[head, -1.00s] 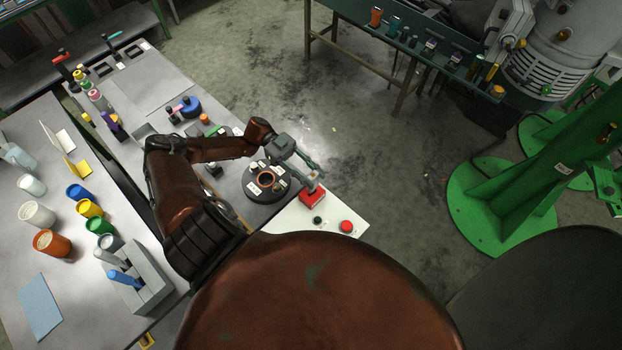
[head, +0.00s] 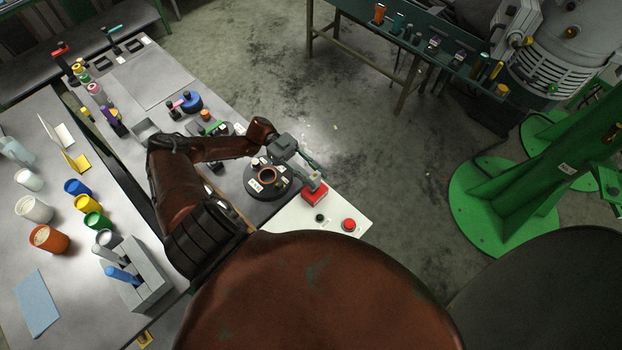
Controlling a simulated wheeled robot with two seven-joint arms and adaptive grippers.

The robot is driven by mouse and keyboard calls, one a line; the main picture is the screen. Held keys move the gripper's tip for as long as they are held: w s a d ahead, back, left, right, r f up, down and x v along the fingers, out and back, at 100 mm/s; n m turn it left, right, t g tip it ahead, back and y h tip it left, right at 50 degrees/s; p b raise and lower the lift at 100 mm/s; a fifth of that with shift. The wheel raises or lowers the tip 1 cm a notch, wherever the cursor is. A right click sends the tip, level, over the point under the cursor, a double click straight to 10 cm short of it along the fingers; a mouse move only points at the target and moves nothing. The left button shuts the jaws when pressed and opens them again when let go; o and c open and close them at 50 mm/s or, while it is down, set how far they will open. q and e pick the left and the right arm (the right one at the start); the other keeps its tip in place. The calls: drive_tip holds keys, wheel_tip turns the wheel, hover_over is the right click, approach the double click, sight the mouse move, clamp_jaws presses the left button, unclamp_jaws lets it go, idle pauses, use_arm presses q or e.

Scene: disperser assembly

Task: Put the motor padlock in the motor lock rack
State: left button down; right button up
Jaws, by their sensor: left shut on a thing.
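A red block with a grey upper part, apparently the motor padlock (head: 314,197), sits on the white panel at the near right end of the bench. My left gripper (head: 313,182) is over it, with its fingers closed on the grey upper part. The red body shows below the fingers and appears to rest on the panel. I cannot tell for sure which thing is the motor lock rack. My right gripper is not in view.
A green table (head: 408,52) with several small items stands across the open floor.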

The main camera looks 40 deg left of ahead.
use_arm(q)
drive_tip(key=shift+f+b, duration=0.55)
drive_tip(key=shift+f, duration=0.2)
drive_tip(key=c, duration=1.4)
unclamp_jaws()
drive_tip(key=shift+c, duration=0.2)
drive_tip(key=a, duration=1.1)
drive_tip(key=shift+w+a+r, duration=0.3)
drive_tip(key=shift+w+r, duration=0.05)
drive_tip(key=shift+w, duration=0.05)
